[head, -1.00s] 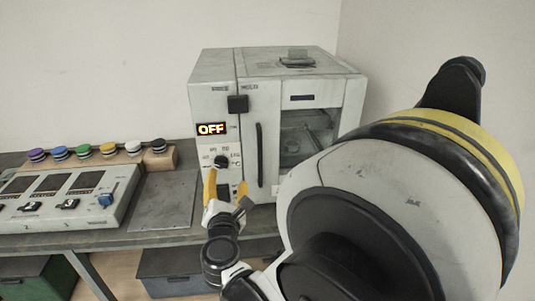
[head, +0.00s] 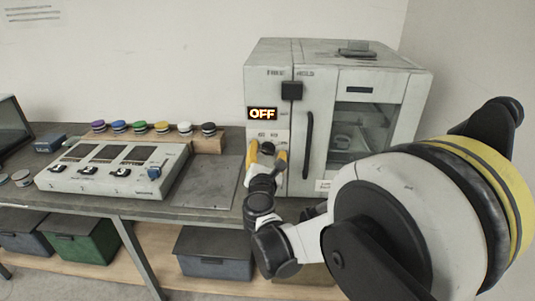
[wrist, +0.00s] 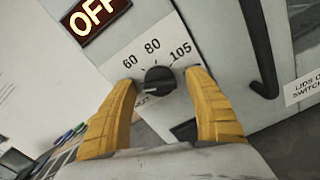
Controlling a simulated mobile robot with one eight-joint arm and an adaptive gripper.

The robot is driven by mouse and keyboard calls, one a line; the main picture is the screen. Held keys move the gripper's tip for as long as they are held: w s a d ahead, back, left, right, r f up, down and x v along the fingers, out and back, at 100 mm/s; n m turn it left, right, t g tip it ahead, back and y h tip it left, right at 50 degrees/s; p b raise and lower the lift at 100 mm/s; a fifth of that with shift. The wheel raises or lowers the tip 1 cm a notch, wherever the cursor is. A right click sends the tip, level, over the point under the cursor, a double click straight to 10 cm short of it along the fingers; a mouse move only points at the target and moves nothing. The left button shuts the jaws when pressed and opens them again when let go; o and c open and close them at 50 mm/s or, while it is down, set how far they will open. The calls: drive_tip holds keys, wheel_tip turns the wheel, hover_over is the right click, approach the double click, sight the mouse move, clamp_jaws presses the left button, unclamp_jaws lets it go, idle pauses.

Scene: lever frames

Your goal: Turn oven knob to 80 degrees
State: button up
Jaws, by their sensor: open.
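The oven (head: 372,75) is a pale grey box on the bench with a lit display (head: 262,114) reading OFF. Its black knob (wrist: 158,80) sits below the display, with 60, 80 and 105 printed around it. The knob also shows in the head view (head: 268,148). Its light mark points to the lower left, away from those numbers. My gripper (wrist: 160,85) is open, its yellow fingers on either side of the knob.
A black vertical door handle (head: 307,145) stands just right of the knob. A control panel (head: 105,165) with switches and a row of coloured round pieces (head: 140,128) are on the bench to the left. A bare grey plate (head: 205,182) lies between panel and oven.

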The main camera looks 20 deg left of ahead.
drive_tip(key=c, duration=1.2)
drive_tip(key=shift+m, duration=0.3)
drive_tip(key=m, duration=1.2)
drive_tip(key=shift+m, duration=2.5)
